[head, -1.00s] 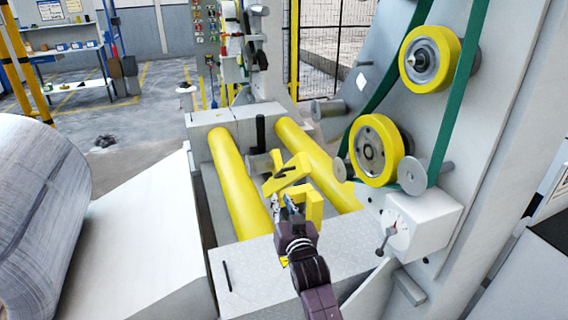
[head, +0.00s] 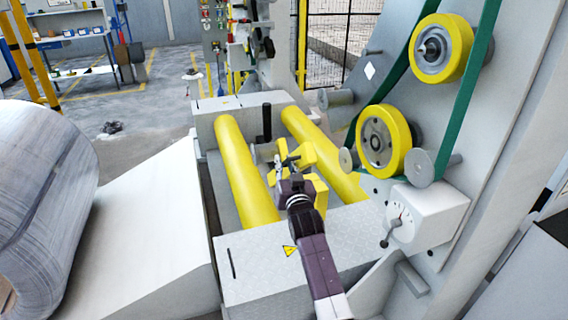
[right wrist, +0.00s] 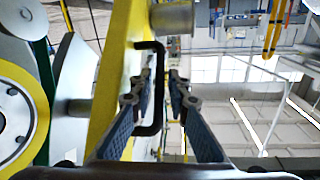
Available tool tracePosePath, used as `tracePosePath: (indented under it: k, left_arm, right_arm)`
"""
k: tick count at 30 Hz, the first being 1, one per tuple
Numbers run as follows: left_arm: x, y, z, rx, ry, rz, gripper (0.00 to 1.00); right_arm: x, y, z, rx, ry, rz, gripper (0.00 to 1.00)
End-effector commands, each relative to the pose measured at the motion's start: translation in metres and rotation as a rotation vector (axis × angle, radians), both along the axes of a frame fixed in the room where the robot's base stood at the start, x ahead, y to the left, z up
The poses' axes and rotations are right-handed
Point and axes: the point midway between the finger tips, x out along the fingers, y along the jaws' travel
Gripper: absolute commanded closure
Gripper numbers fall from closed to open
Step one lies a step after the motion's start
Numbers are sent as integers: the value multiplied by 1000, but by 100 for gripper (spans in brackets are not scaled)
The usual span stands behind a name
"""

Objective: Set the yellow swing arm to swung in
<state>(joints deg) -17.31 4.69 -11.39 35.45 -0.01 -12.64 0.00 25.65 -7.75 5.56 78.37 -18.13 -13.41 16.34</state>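The yellow swing arm (head: 307,154) stands between two yellow rollers in the head view, partly hidden by my right gripper. In the right wrist view it is the long yellow bar (right wrist: 117,60) left of the fingers. Its black U-shaped handle (right wrist: 159,92) sticks out from it. My right gripper (head: 281,163) is at the swing arm's handle. In the right wrist view its two fingers (right wrist: 163,80) are apart, with the handle's bar between them; a gap shows on the right finger's side. My left gripper is not in view.
Yellow rollers (head: 243,170) lie on both sides of the swing arm. A grey machine column with yellow wheels (head: 384,140) and a green belt rises at the right. A dial box (head: 428,214) sits below. A large wrapped coil (head: 40,190) lies at the left.

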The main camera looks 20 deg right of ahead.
Motion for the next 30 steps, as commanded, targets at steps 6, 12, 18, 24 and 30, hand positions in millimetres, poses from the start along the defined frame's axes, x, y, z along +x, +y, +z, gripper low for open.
tracePosePath:
  k: [6, 12, 18, 24, 30]
  left_arm:
    - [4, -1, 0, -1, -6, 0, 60]
    - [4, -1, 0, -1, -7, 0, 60]
    - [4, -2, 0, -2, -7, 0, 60]
    - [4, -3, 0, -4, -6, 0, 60]
    - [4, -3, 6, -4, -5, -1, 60]
  right_arm:
    - [2, 0, -1, 0, 1, 0, 84]
    - [2, 0, -1, 0, 1, 0, 94]
    - [2, 0, -1, 0, 1, 0, 100]
    - [2, 0, -1, 0, 1, 0, 100]
    - [5, 0, 6, -1, 10, 0, 100]
